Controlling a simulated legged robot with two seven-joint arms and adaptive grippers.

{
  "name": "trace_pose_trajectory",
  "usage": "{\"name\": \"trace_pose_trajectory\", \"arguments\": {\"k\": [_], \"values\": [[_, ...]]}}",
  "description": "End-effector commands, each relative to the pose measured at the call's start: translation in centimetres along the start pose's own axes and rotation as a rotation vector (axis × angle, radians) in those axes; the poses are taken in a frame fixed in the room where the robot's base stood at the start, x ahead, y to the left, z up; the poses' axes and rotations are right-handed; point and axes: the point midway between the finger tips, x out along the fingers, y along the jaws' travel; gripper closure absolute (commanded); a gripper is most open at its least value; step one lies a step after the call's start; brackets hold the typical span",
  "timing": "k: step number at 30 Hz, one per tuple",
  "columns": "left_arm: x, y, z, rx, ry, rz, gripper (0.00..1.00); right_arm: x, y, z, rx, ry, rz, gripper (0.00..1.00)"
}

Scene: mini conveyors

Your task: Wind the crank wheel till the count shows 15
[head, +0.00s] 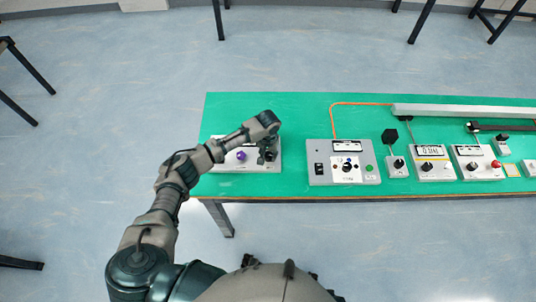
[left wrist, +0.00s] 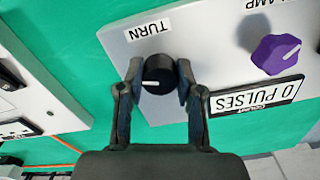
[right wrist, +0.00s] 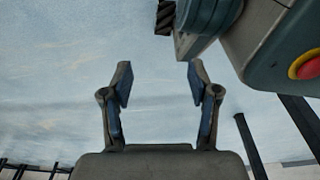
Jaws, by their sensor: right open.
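The crank wheel shows as a black round knob (left wrist: 157,73) with a white mark, under the label TURN, on a light grey panel (left wrist: 215,75). The count display (left wrist: 268,106) on that panel reads 0 PULSES, upside down in the left wrist view. My left gripper (left wrist: 159,75) has one finger on each side of the knob, with its pads against it. In the head view my left gripper (head: 267,155) is over the panel's right part and hides the knob. My right gripper (right wrist: 158,82) is open and empty, above bare floor.
A purple knob (left wrist: 275,54) is beside the display, close to my left gripper. On the green table (head: 300,110), a second grey box (head: 318,153) with a dial stands to the right, then several smaller devices (head: 433,152) and a long pale bar (head: 460,111).

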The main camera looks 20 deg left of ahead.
Motion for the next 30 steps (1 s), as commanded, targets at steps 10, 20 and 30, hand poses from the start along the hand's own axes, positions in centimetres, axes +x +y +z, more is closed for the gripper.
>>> {"name": "trace_pose_trajectory", "arguments": {"k": [10, 20, 30], "values": [[-0.2, -0.1, 0.0, 0.020, 0.000, 0.001, 0.99, 0.3, 0.1, 0.9, 0.000, -0.003, 0.001, 0.39], [-0.5, -0.1, 0.0, 0.161, -0.001, 0.001, 0.99, 1.3, 0.0, 8.1, -0.011, -0.037, 0.000, 0.39], [-0.3, -0.3, -0.1, 0.436, -0.001, 0.000, 0.99, -0.2, 0.1, 11.1, -0.016, -0.043, 0.000, 0.39]]}}
